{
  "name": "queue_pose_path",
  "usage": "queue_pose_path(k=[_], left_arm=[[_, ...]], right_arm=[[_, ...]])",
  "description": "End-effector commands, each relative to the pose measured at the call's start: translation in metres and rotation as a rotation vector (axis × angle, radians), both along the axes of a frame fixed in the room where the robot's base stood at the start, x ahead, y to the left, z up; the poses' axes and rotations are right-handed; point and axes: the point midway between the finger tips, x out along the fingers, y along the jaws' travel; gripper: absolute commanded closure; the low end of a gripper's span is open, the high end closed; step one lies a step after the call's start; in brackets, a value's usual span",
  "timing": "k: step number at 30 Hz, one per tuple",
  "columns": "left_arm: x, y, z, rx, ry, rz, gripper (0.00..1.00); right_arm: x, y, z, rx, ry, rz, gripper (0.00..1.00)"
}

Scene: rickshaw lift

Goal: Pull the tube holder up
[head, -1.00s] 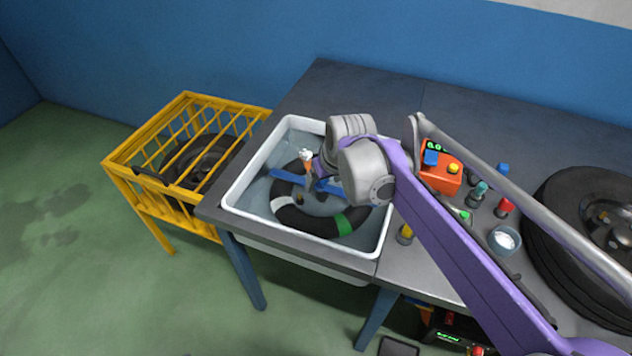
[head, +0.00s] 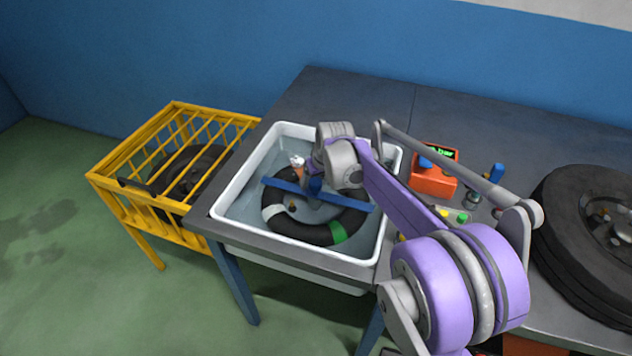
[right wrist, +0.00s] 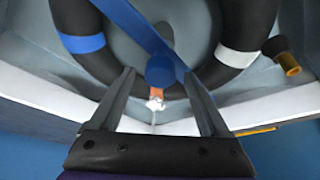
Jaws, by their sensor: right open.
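The tube holder is a blue bar (head: 349,201) lying across a black inner tube (head: 294,228) in a white-rimmed water basin (head: 230,209). The bar also shows in the right wrist view (right wrist: 133,22), with a round blue knob (right wrist: 160,70) on it. My right gripper (head: 312,180) is over the bar in the head view, where my wrist partly hides it. In the right wrist view my right gripper (right wrist: 158,76) is open, with one finger on each side of the knob. I cannot tell whether the fingers touch it. My left gripper is out of view.
A small orange and white object (head: 298,163) is at the basin's back left. A yellow cage (head: 125,202) holding a wheel stands left of the table. An orange gauge box (head: 432,181) and a large tyre (head: 575,225) are on the table to the right.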

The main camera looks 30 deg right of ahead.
Motion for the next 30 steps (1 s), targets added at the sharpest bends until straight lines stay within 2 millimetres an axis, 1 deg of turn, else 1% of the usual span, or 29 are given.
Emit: queue_pose_path(k=[1, 4, 12, 14, 15, 17, 18, 20, 21, 25, 26, 30], left_arm=[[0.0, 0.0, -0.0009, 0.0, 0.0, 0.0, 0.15], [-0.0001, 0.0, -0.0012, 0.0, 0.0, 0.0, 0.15], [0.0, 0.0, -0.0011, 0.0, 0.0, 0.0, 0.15], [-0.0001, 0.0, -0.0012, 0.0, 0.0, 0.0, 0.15], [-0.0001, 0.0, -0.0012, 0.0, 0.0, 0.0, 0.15], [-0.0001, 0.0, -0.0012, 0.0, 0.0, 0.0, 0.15], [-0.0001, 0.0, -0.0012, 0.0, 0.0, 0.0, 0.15], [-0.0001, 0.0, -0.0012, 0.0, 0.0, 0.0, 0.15], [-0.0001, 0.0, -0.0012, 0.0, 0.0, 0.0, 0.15], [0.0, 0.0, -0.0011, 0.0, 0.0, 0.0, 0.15], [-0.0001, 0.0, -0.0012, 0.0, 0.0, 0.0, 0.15], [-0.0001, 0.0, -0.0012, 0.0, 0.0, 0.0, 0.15]], right_arm=[[0.0019, -0.0001, -0.0043, 0.0, 0.0, 0.0, 0.21], [0.0034, -0.0002, -0.008, 0.0, 0.0, 0.0, 0.21], [0.0036, -0.0001, -0.0087, 0.0, 0.0, 0.0, 0.21], [0.0036, -0.0001, -0.0087, 0.0, 0.0, 0.0, 0.32], [0.0036, -0.0001, -0.0086, 0.0, 0.0, 0.0, 0.39], [0.0036, -0.0001, -0.0086, 0.0, 0.0, 0.0, 0.5], [0.0036, -0.0001, -0.0086, 0.0, 0.0, 0.0, 0.57], [0.0035, -0.0001, -0.0085, 0.0, 0.0, 0.0, 0.68], [0.0035, -0.0001, -0.0085, 0.0, 0.0, 0.0, 0.75], [0.0034, -0.0001, -0.0085, 0.0, 0.0, 0.0, 0.98], [0.0035, -0.0001, -0.0085, 0.0, 0.0, 0.0, 1.0], [0.0034, -0.0001, -0.0085, 0.0, 0.0, 0.0, 1.0]])
